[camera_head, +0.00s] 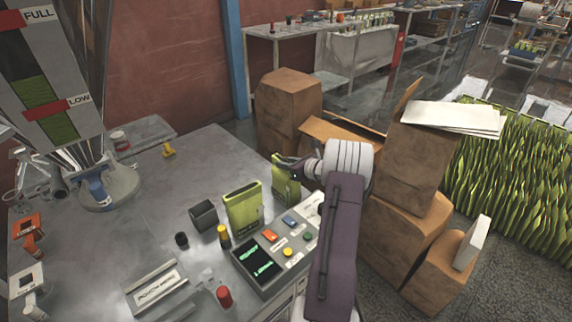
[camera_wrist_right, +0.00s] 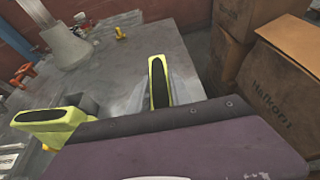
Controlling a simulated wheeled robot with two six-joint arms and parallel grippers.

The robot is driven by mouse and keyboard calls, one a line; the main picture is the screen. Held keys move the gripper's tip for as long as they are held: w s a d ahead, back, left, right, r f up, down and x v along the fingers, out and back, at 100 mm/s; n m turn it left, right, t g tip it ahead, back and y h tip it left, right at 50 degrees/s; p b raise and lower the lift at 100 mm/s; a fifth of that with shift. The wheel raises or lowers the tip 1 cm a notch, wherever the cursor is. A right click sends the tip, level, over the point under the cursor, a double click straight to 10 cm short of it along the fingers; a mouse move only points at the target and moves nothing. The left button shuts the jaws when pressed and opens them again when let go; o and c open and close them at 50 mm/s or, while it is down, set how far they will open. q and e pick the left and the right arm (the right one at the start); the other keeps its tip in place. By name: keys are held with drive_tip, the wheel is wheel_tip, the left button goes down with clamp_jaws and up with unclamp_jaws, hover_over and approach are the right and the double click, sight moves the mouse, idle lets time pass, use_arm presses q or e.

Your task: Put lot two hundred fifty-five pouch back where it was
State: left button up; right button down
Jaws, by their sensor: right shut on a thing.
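A green pouch (camera_head: 284,182) stands upright at the right edge of the grey table, with my right gripper (camera_head: 296,167) at its upper part, shut on it. In the right wrist view this pouch (camera_wrist_right: 169,88) shows a dark slot along its top. I cannot tell whether its base touches the table. A second green pouch (camera_head: 243,207) stands upright to its left, apart from the gripper; it also shows in the wrist view (camera_wrist_right: 40,117). No lot number is readable on either pouch. My left gripper is not in view.
A control panel (camera_head: 268,240) with coloured buttons lies in front of the pouches. A dark box (camera_head: 203,215) stands left of them. The filler hopper (camera_head: 55,75) is at left. Cardboard boxes (camera_head: 290,105) crowd the right edge. The table's middle (camera_head: 165,215) is clear.

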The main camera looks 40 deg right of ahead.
drive_tip(key=shift+f, duration=0.2)
drive_tip(key=c, duration=1.2)
unclamp_jaws()
drive_tip(key=shift+o, duration=0.2)
